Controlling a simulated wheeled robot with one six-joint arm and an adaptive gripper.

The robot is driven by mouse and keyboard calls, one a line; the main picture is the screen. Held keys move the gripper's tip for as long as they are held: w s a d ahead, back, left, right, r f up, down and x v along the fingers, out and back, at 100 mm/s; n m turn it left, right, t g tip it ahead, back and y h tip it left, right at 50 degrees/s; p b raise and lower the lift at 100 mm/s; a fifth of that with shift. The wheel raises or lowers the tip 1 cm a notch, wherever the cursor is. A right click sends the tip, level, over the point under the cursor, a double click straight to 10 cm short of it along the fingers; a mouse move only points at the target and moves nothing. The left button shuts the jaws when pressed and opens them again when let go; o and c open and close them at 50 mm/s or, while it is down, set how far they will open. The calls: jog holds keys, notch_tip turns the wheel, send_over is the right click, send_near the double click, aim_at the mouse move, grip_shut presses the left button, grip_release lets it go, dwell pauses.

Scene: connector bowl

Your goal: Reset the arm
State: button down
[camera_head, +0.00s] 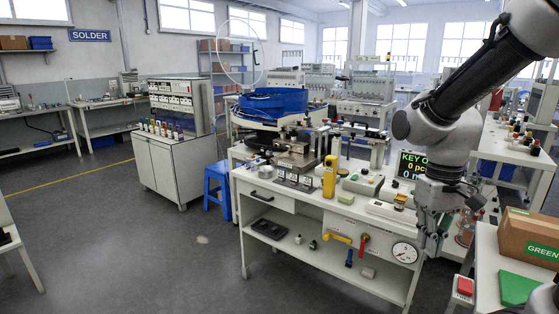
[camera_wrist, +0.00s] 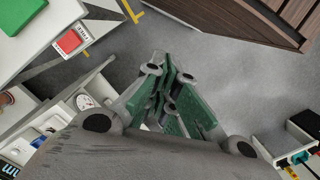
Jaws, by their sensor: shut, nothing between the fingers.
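My gripper (camera_head: 430,238) hangs at the end of my grey arm on the right of the head view, pointing down in front of the right end of the workbench (camera_head: 340,206). In the wrist view my gripper (camera_wrist: 165,75) shows its green-sided fingers drawn together over the grey floor (camera_wrist: 235,85). It is shut with nothing between the fingers. The gripper looks clear of the bench and of the side table, though its exact distance from them is hard to tell.
A cardboard box (camera_head: 530,235) and a green pad (camera_head: 517,287) sit on the right-hand table. A red-topped box (camera_head: 464,287) stands beside that table. A blue bowl (camera_head: 272,103) tops the bench's far left. A blue stool (camera_head: 217,188) stands left of it. The left floor is open.

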jog(key=s+d+r+m+t, duration=0.1)
jog(key=s+d+r+t, duration=0.4)
jog(key=r, duration=0.5)
jog(key=shift+s+d+r+t, duration=0.15)
jog(key=shift+s+r+t, duration=0.15)
jog(key=shift+s, duration=0.65)
